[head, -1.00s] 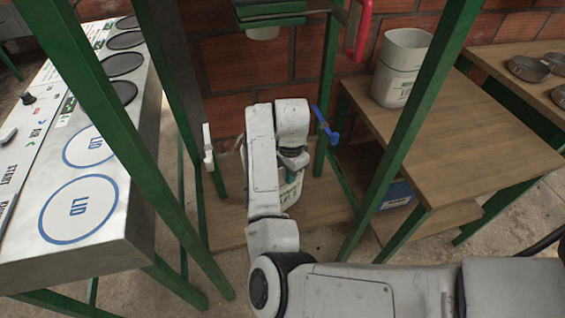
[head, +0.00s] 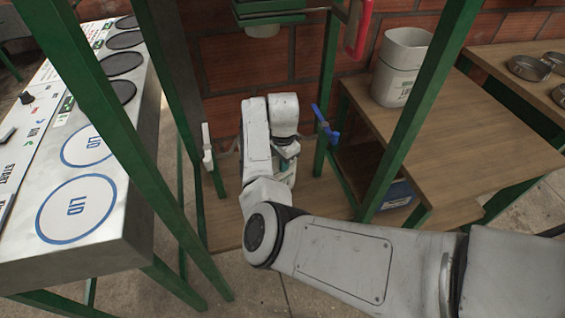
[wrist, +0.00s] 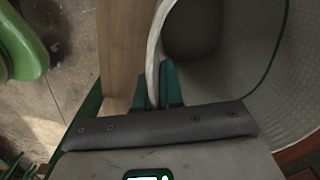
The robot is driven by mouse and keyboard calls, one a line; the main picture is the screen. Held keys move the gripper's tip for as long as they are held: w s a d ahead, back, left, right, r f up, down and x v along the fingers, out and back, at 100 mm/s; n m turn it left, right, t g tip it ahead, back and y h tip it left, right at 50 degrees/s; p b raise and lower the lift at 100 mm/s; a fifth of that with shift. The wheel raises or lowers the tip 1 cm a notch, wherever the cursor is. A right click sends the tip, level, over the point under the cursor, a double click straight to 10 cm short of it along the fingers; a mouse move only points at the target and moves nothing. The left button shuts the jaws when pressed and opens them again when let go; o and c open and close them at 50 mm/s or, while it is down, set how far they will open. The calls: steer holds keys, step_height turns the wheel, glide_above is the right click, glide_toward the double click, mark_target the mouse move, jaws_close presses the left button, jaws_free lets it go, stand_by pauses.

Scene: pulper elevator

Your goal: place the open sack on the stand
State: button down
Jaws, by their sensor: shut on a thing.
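My gripper (wrist: 158,88) is shut on the rim of the open sack (wrist: 237,48), which is pale with a green band. In the wrist view one finger is on each side of the rim, and the mouth faces the camera. In the head view the sack (head: 289,178) is mostly hidden behind my arm. It is over the low wooden board of the green-framed stand (head: 322,204), towards the brick wall. Whether its base touches the board is hidden. The board's edge (wrist: 128,50) shows beside the sack in the wrist view.
Green posts (head: 413,105) flank the board. A blue-handled valve (head: 327,128) and a white handle (head: 207,150) are near the arm. A pale container (head: 402,70) stands on the wooden table at right.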

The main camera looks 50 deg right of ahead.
steer(key=shift+f, duration=0.1)
steer(key=c, duration=1.3)
jaws_free()
steer(key=shift+o, duration=0.2)
step_height(320, 180, up, 12)
steer(key=s+d+f+n+h, duration=0.1)
steer(key=s+f+n+h, duration=0.4)
steer(key=s+n, duration=0.6)
steer(key=s+a+f+n+y, duration=0.2)
steer(key=s+a+f+n, duration=0.1)
steer(key=s+a, duration=0.5)
steer(key=s+a+f+n+y, duration=0.2)
steer(key=s+a+n, duration=0.4)
steer(key=s+a, duration=0.3)
steer(key=shift+s+a+f+t+y+p, duration=0.3)
steer(key=shift+s+f+t+y+p, duration=0.1)
steer(key=shift+f, duration=0.45)
